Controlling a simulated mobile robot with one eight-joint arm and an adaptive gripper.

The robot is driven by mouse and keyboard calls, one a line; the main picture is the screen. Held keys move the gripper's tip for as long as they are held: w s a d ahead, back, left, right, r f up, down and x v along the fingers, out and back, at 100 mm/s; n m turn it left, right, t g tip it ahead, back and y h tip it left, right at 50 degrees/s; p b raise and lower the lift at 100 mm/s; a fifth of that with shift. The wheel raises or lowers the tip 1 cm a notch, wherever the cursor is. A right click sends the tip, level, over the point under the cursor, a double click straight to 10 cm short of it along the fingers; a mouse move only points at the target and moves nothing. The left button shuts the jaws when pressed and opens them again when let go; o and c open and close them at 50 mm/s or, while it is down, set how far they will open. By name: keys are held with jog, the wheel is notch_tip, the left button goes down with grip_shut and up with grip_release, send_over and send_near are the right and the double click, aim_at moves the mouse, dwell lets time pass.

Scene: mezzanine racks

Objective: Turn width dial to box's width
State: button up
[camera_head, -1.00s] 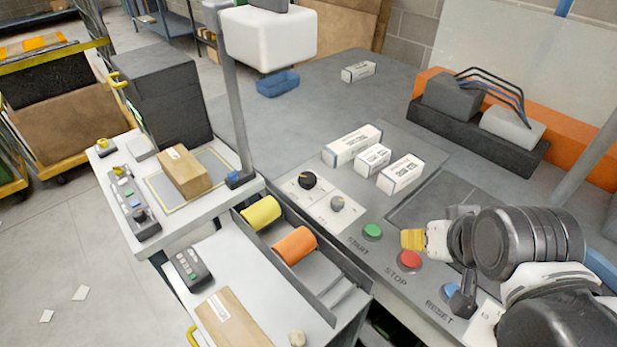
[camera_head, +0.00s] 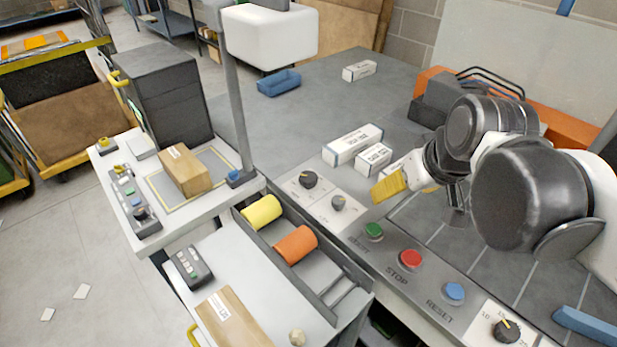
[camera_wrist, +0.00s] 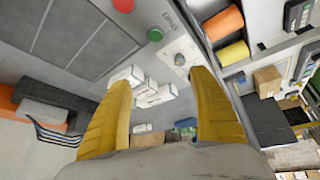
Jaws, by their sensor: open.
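A black dial (camera_head: 308,180) and a grey dial (camera_head: 338,202) sit on white plates on the console. A second black dial (camera_head: 506,330) is at the front right corner. Their labels are too small to read, so I cannot tell which sets width. A brown box (camera_head: 185,170) lies on the side stand, within a yellow outline. My gripper (camera_head: 388,185), with yellow fingers, is above the console, right of the grey dial and apart from it. In the wrist view my gripper (camera_wrist: 162,80) is open and empty, with the grey dial (camera_wrist: 179,59) beyond the fingertips.
Green (camera_head: 374,231), red (camera_head: 411,258) and blue (camera_head: 453,291) buttons line the console's front. White cartons (camera_head: 352,145) stand behind the dials, one partly hidden by my gripper. A post (camera_head: 236,100) rises at left. Yellow (camera_head: 261,212) and orange (camera_head: 295,243) rolls lie in a front tray.

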jog(key=w+a+n+g+y, duration=0.1)
jog(key=w+a+n, duration=0.25)
jog(key=w, duration=0.45)
jog(key=n+g+y, duration=0.2)
jog(key=n+g, duration=0.1)
jog(key=n, duration=0.4)
send_near(309, 176)
jog(key=b+x, duration=0.4)
jog(key=x, duration=0.6)
jog(key=shift+a+f+b, duration=0.15)
jog(key=shift+f+b, duration=0.05)
jog(key=shift+b, duration=0.1)
jog(key=shift+m, duration=0.25)
jog(key=c, duration=1.2)
